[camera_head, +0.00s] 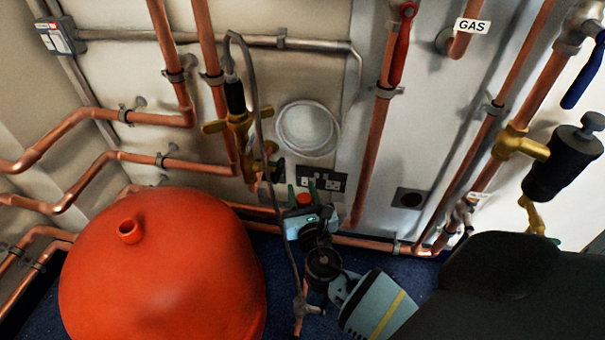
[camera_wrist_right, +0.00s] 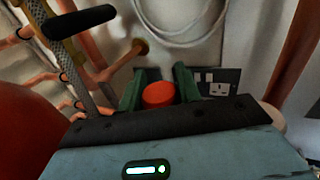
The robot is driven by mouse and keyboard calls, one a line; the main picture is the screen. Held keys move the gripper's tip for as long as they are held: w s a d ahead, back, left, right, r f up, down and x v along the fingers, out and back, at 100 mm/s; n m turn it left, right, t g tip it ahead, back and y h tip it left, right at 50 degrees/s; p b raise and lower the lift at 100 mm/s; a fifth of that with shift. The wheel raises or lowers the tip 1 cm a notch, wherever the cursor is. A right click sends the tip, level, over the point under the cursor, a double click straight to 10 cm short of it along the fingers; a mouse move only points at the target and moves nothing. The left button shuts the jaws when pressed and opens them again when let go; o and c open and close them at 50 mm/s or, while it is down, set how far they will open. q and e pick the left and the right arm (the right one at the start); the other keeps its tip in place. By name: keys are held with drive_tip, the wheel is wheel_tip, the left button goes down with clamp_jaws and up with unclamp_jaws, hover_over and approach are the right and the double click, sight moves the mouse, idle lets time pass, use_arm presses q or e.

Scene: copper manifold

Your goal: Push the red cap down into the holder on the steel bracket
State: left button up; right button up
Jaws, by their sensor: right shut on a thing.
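The red cap (camera_head: 304,199) is between the green fingertips of my right gripper (camera_head: 303,198), low in front of the back wall. In the right wrist view the cap (camera_wrist_right: 158,95) shows as a round red top with a green finger (camera_wrist_right: 134,92) on its left and another (camera_wrist_right: 185,84) on its right. The gripper is shut on the cap. I cannot make out the steel bracket or its holder; the gripper hides what lies under and behind the cap. My left gripper is not in view.
A large red tank (camera_head: 165,270) stands left of my gripper. A grey hose (camera_head: 262,130) hangs close by its left side. A brass valve (camera_head: 240,125), copper pipes (camera_head: 370,160) and a wall socket (camera_head: 325,180) are behind. A black valve body (camera_head: 562,165) is at right.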

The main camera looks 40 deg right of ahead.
drive_tip(key=shift+f+b, duration=0.5)
drive_tip(key=shift+f, duration=0.25)
idle(0.4)
drive_tip(key=o, duration=1)
drive_tip(key=shift+o, duration=0.2)
drive_tip(key=shift+s+a, duration=0.1)
drive_tip(key=shift+s, duration=0.1)
drive_tip(key=p+v, duration=0.1)
drive_tip(key=v, duration=0.6)
drive_tip(key=shift+s+p, duration=0.2)
drive_tip(key=shift+p, duration=0.1)
drive_tip(key=shift+a, duration=0.1)
